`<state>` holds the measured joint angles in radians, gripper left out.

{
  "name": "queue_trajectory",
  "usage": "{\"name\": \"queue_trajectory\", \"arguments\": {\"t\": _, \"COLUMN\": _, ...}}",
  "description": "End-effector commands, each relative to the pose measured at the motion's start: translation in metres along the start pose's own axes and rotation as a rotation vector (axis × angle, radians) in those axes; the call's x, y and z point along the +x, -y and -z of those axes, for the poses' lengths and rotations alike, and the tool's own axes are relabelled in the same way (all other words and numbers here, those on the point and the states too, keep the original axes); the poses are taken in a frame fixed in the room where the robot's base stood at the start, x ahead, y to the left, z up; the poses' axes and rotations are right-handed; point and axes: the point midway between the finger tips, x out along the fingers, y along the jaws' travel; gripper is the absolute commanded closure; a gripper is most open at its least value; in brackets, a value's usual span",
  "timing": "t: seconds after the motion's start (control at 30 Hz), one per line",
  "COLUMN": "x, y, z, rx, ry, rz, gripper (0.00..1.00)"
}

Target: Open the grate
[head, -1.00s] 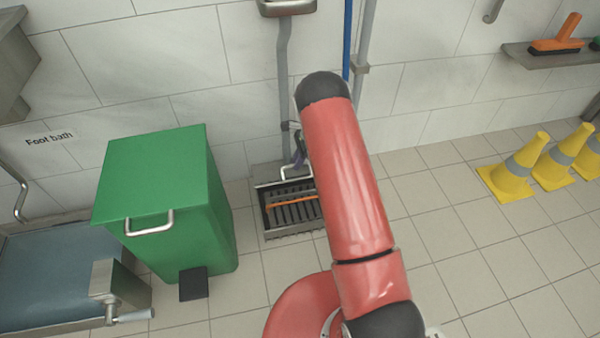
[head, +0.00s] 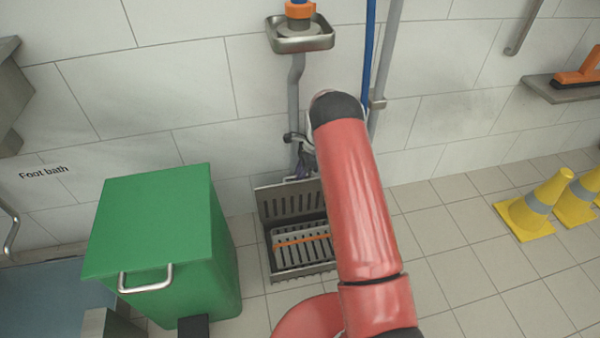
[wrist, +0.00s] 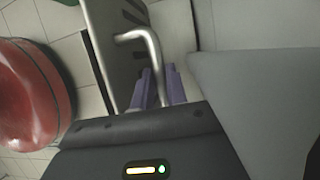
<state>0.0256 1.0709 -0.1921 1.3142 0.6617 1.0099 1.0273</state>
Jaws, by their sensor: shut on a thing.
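The grate (head: 277,206) is a grey slotted metal panel at the back of the floor drain box (head: 276,277), against the wall. It stands tilted up, and the slotted inside of the box shows in front of it. In the wrist view, my gripper (wrist: 159,84) is shut on the bent metal handle (wrist: 140,37) of the grate (wrist: 112,55). My arm hides the right side of the box in the head view.
A green bin (head: 160,230) stands close left of the drain. A grey pipe (head: 296,95) runs down the wall from a metal basin (head: 300,44) above the grate. Yellow cones (head: 540,205) stand at the right. The floor between is clear.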

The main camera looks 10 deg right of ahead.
Motion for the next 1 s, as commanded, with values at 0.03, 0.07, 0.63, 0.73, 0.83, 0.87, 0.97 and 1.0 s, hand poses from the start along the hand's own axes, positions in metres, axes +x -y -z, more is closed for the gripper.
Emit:
{"name": "queue_trajectory", "arguments": {"t": 0.03, "x": 0.007, "y": -0.004, "z": 0.003, "rx": 0.004, "ry": -0.001, "rz": -0.013, "gripper": 1.0}}
{"name": "queue_trajectory", "arguments": {"t": 0.07, "x": 0.007, "y": -0.004, "z": 0.003, "rx": 0.003, "ry": -0.001, "rz": -0.013, "gripper": 1.0}}
{"name": "queue_trajectory", "arguments": {"t": 0.63, "x": 0.004, "y": -0.003, "z": 0.001, "rx": 0.002, "ry": 0.0, "rz": -0.009, "gripper": 0.64}}
{"name": "queue_trajectory", "arguments": {"t": 0.73, "x": 0.003, "y": -0.002, "z": 0.001, "rx": 0.002, "ry": 0.0, "rz": -0.007, "gripper": 0.64}}
{"name": "queue_trajectory", "arguments": {"t": 0.83, "x": 0.001, "y": -0.002, "z": 0.001, "rx": 0.001, "ry": 0.0, "rz": -0.006, "gripper": 0.64}}
{"name": "queue_trajectory", "arguments": {"t": 0.87, "x": 0.0, "y": -0.002, "z": 0.001, "rx": 0.001, "ry": 0.001, "rz": -0.005, "gripper": 0.64}}
{"name": "queue_trajectory", "arguments": {"t": 0.97, "x": -0.011, "y": -0.001, "z": 0.001, "rx": 0.001, "ry": 0.0, "rz": -0.003, "gripper": 0.64}}
{"name": "queue_trajectory", "arguments": {"t": 1.0, "x": -0.018, "y": -0.001, "z": 0.001, "rx": 0.002, "ry": 0.0, "rz": -0.001, "gripper": 0.64}}
